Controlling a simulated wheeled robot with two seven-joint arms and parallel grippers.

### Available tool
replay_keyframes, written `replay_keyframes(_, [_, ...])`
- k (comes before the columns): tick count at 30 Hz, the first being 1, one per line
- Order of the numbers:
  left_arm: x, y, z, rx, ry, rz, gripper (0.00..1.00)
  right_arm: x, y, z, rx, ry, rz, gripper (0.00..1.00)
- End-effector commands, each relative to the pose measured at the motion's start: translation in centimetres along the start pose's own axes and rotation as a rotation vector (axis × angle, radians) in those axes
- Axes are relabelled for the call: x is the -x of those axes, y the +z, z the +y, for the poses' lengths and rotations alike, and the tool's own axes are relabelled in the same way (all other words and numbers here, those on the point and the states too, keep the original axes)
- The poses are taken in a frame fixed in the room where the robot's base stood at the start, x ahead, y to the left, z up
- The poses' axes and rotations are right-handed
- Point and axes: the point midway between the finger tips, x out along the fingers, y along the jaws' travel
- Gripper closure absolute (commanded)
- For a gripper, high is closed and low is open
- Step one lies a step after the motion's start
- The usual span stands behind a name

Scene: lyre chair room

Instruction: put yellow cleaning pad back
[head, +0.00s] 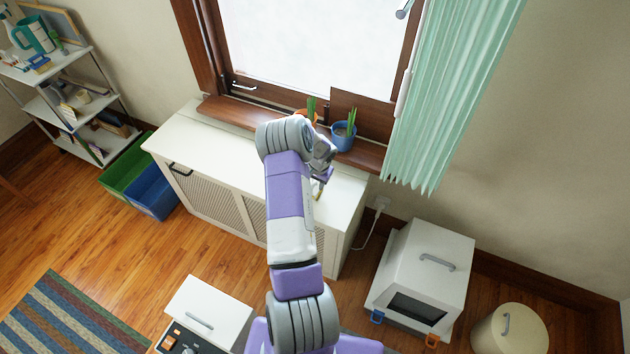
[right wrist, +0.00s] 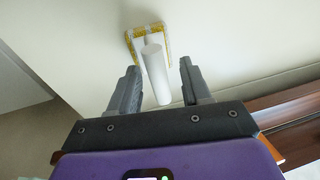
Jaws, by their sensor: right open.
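The yellow cleaning pad (right wrist: 132,42) lies on the white cabinet top in the right wrist view, with a white upright cylindrical handle (right wrist: 155,72) on it. My right gripper (right wrist: 158,66) is open, with its two grey fingers on either side of the handle and visible gaps to it. In the head view the right gripper (head: 321,186) is over the right part of the cabinet top (head: 205,148). Only a small yellow bit of the pad (head: 318,196) shows there below the gripper. My left gripper is not in view.
A blue pot (head: 343,138) and an orange pot (head: 302,115) with green plants stand on the wooden sill behind my right arm. Green and blue bins (head: 154,194) stand left of the cabinet, near a shelf rack (head: 72,110). The cabinet top's left part is clear.

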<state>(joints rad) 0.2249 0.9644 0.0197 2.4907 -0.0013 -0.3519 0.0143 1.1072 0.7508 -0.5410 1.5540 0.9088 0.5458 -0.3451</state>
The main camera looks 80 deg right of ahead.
Motion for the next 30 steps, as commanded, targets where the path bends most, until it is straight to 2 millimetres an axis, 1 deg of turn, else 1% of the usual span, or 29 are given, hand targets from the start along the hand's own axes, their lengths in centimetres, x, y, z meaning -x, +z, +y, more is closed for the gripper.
replay_keyframes(1, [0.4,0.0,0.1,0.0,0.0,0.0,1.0,1.1,-0.1,-0.1,-0.001,-0.002,0.003,0.52])
replay_keyframes(5, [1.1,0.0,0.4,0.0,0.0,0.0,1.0,3.8,-0.1,-0.1,0.0,-0.003,0.004,0.52])
replay_keyframes(9, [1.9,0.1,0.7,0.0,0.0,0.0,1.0,7.0,-0.1,-0.2,-0.001,-0.003,0.003,0.52])
replay_keyframes(12, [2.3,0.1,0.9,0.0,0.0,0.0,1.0,9.0,-0.1,-0.1,0.0,-0.003,0.003,0.52])
replay_keyframes(15, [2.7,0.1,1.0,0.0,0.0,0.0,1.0,10.5,-0.1,-0.1,0.0,-0.002,0.002,0.52])
replay_keyframes(18, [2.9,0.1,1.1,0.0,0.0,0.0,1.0,11.5,0.0,-0.1,0.0,-0.001,0.0,0.52])
replay_keyframes(21, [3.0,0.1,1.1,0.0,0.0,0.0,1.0,11.9,0.0,0.0,-0.001,-0.001,0.0,0.52])
replay_keyframes(28, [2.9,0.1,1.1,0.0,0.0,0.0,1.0,12.0,0.0,0.0,-0.001,0.0,-0.001,0.52])
replay_keyframes(30, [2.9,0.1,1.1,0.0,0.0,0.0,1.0,11.6,0.5,-0.3,0.01,0.003,-0.009,0.52])
